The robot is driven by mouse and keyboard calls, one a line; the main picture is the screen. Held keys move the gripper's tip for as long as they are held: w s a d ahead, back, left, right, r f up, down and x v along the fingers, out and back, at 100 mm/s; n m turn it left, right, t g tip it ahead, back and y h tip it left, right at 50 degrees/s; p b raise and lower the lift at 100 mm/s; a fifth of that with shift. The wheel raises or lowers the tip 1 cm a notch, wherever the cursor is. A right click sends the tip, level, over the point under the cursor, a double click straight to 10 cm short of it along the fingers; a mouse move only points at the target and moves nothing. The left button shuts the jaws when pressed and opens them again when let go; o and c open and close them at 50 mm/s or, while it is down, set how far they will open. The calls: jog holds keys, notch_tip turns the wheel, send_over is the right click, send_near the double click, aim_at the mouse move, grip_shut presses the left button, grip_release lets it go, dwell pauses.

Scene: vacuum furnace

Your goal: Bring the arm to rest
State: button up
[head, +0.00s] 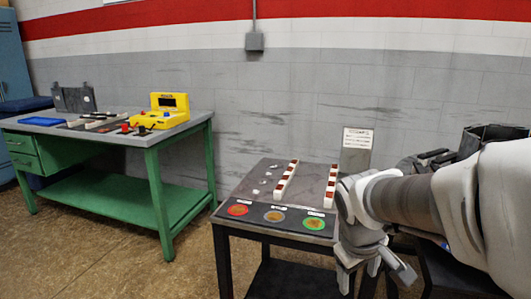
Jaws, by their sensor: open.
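My arm (410,200) reaches in from the right edge of the head view. My gripper (372,272) hangs down at the end of the arm, fingers apart, open and empty. It is beside the right front corner of a small dark table (262,228). The arm covers part of that table's right side. I cannot tell exactly how far the gripper is from the table edge.
A sign (356,150) stands behind. A green workbench (150,145) with a yellow device (165,112) is at left. Floor between them is clear.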

jog(key=s+a+r+m+t+y, duration=0.1)
jog(key=s+a+r+m, duration=0.1)
jog(key=s, duration=0.4)
jog(key=s+a+r+m+t+y, duration=0.1)
jog(key=s+r+m, duration=0.2)
jog(key=s, duration=0.4)
notch_tip(320, 180, up, 23)
jog(key=p, duration=2.3)
jog(key=shift+a+r+p, duration=0.15)
jog(key=shift+a+p, duration=0.1)
jog(key=shift+p, duration=0.15)
